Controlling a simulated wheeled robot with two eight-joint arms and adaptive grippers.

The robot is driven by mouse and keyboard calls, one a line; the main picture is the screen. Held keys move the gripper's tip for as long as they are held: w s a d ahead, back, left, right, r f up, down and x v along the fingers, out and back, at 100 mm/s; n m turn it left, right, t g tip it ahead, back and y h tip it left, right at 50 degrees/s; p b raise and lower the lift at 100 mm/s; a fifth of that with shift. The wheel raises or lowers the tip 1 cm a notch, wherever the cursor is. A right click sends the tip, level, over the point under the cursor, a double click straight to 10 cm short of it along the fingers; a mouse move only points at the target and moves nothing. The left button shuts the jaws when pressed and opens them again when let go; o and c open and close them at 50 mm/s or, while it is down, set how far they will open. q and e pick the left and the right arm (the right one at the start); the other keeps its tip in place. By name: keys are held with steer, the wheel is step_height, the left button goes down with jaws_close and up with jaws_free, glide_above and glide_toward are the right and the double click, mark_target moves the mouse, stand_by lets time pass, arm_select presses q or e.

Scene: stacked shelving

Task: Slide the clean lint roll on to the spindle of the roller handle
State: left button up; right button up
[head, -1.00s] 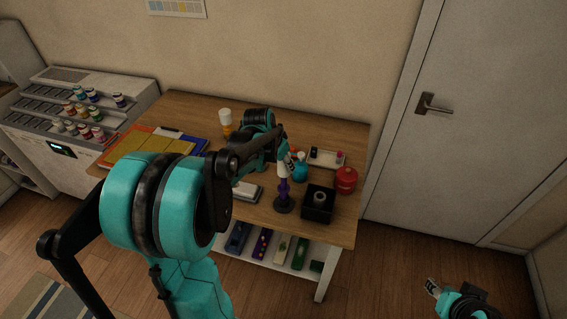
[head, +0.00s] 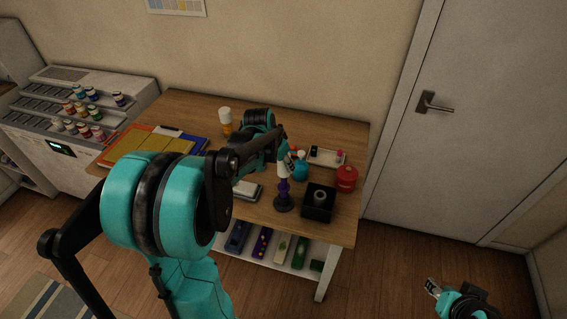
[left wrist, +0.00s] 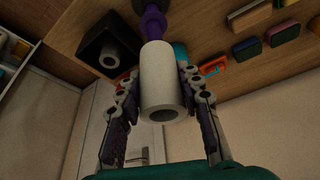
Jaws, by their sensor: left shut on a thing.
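The clean lint roll is a white hollow cylinder (left wrist: 163,80), shut between the two fingers of my left gripper (left wrist: 163,105). In the head view the roll (head: 284,171) is upright, right above the purple roller handle (head: 283,190), which stands on a dark round base on the table. In the left wrist view the roll's far end meets or overlaps the purple handle (left wrist: 153,22). The spindle is hidden, so I cannot tell how far the roll is around it. My right gripper (head: 433,287) is low at the right, away from the table.
A black open box (head: 318,214) holding a greyish roll (head: 320,197) stands right beside the handle. A red container (head: 346,178), a teal bottle (head: 300,172) and a small tray (head: 326,157) are close by. A grey-white block (head: 247,191) lies to the left.

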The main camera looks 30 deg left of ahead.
arm_select(q)
steer(key=shift+f+b, duration=2.85)
steer(key=shift+f, duration=0.85)
stand_by(1.5)
stand_by(1.0)
steer(key=o, duration=0.6)
steer(key=shift+r+p, duration=4.25)
steer(key=shift+r, duration=1.35)
